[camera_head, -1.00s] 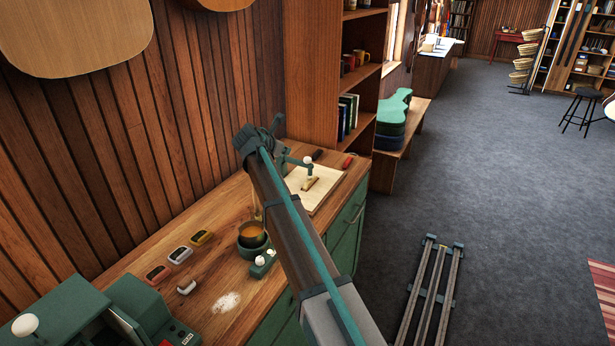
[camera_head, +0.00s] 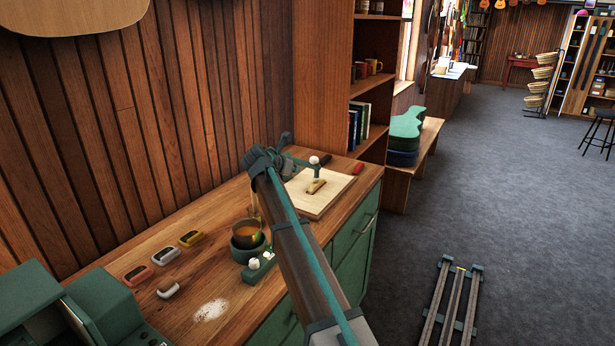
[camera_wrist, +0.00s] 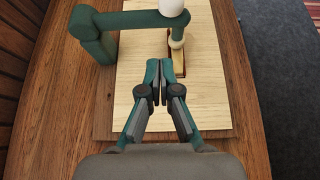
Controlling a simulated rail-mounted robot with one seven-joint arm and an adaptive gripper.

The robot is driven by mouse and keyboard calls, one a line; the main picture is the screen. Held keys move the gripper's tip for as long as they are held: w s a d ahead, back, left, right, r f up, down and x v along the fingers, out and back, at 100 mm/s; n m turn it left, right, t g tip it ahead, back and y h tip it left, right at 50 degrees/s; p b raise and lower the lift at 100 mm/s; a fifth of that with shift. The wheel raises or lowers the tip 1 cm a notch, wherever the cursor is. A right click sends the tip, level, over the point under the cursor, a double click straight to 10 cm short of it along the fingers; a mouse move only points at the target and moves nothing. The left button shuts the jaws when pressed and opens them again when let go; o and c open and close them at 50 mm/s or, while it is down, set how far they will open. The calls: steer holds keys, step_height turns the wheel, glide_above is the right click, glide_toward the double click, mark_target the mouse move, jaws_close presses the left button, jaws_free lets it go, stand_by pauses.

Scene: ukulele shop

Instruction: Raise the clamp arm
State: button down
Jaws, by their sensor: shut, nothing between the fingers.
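The clamp arm (camera_wrist: 140,20) is a dark green bar in the wrist view. It runs level from a green post at the left to a white knob (camera_wrist: 173,7) at its free end. The knob also shows in the head view (camera_head: 314,160). My gripper (camera_wrist: 159,88) is shut and empty, over the board on the near side of the arm, apart from it in the picture. In the head view my own arm hides part of the clamp.
The wooden worktop (camera_head: 205,265) holds a bowl (camera_head: 248,240), a small green block with white knobs (camera_head: 258,268), several small coloured cases (camera_head: 191,238) and white powder (camera_head: 210,310). A shelf unit (camera_head: 325,80) stands behind the board. A plank wall (camera_head: 150,120) closes the left side.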

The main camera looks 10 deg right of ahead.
steer(key=p+x, duration=0.1)
steer(key=x, duration=0.9)
steer(key=shift+f, duration=0.1)
steer(key=shift+p, duration=0.35)
steer(key=shift+r+p, duration=0.45)
steer(key=shift+p, duration=0.1)
